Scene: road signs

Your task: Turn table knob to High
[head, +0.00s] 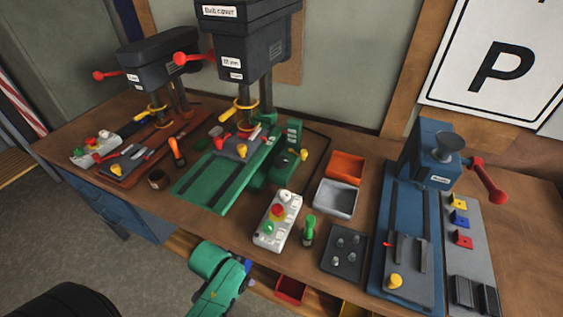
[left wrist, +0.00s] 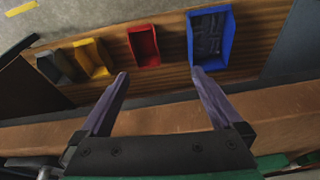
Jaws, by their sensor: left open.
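A light grey control box (head: 277,222) lies on the workbench at the front middle in the head view. It has a white knob (head: 285,196) at its far end, a red button on yellow, and a green button; its markings are too small to read. A similar control box (head: 96,149) lies at the far left. My left gripper (left wrist: 158,73) is open and empty in the left wrist view, its fingers over the bins below the bench edge. In the head view, my green left arm is low in front of the bench, below the nearer box. My right gripper is not in view.
A green-handled tool (head: 308,230) stands right of the nearer box, beside a dark tray (head: 344,252). A green drill-press base (head: 222,178) lies left and behind. Red (left wrist: 144,46), yellow (left wrist: 93,58) and blue (left wrist: 211,38) bins sit below the bench edge.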

